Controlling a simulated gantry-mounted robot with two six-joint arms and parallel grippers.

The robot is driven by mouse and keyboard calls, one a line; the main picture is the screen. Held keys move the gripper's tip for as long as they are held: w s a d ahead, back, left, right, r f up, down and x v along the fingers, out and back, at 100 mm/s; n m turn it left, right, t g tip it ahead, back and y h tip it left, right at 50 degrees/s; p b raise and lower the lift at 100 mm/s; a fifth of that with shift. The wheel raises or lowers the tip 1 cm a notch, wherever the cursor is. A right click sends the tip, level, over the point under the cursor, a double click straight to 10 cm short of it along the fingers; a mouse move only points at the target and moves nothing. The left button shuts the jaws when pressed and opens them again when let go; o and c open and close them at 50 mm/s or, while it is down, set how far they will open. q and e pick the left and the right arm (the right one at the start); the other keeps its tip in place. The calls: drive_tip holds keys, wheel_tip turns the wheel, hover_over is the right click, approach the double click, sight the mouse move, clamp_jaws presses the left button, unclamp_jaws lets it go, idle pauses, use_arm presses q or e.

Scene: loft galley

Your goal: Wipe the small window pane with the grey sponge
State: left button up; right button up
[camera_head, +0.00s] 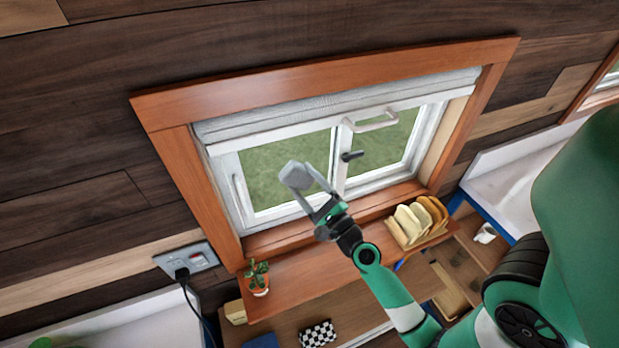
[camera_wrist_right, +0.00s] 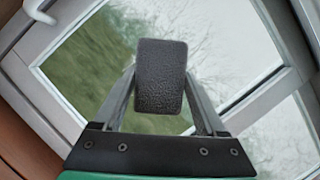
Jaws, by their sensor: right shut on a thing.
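The small window (camera_head: 285,172) has two panes in a white frame set in a brown wooden surround. My right gripper (camera_head: 301,179) is shut on the grey sponge (camera_head: 296,175), which is in front of the left pane. In the right wrist view the dark grey sponge (camera_wrist_right: 161,76) sits between the two fingers, with the pane (camera_wrist_right: 220,45) behind it. I cannot tell whether the sponge touches the glass. My left gripper is not in view.
A wooden sill shelf below the window holds a potted plant (camera_head: 258,278) and a rack of bread-like slices (camera_head: 418,220). A black handle (camera_head: 352,156) and a white handle (camera_head: 376,120) stick out from the window. A socket with a plug (camera_head: 187,258) is at left.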

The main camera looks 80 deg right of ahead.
sight(271, 177)
drive_tip(key=shift+w+a+p, duration=0.35)
drive_tip(key=shift+w+a, duration=0.35)
drive_tip(key=shift+w, duration=0.3)
drive_tip(key=shift+w+a+p, duration=0.4)
drive_tip(key=shift+w+a, duration=0.15)
drive_tip(key=shift+w, duration=0.2)
drive_tip(key=shift+w+a+p, duration=0.35)
drive_tip(key=shift+w+a, duration=0.2)
drive_tip(key=shift+w, duration=0.15)
drive_tip(key=shift+s+a+p, duration=0.25)
drive_tip(key=shift+s+a, duration=0.65)
drive_tip(key=shift+a, duration=0.3)
drive_tip(key=shift+s+a+p, duration=0.25)
drive_tip(key=shift+s+a, duration=0.6)
drive_tip(key=shift+a, duration=0.3)
drive_tip(key=shift+a, duration=0.1)
drive_tip(key=shift+s+a+p, duration=0.3)
drive_tip(key=shift+s+a, duration=0.6)
drive_tip(key=shift+a, duration=0.25)
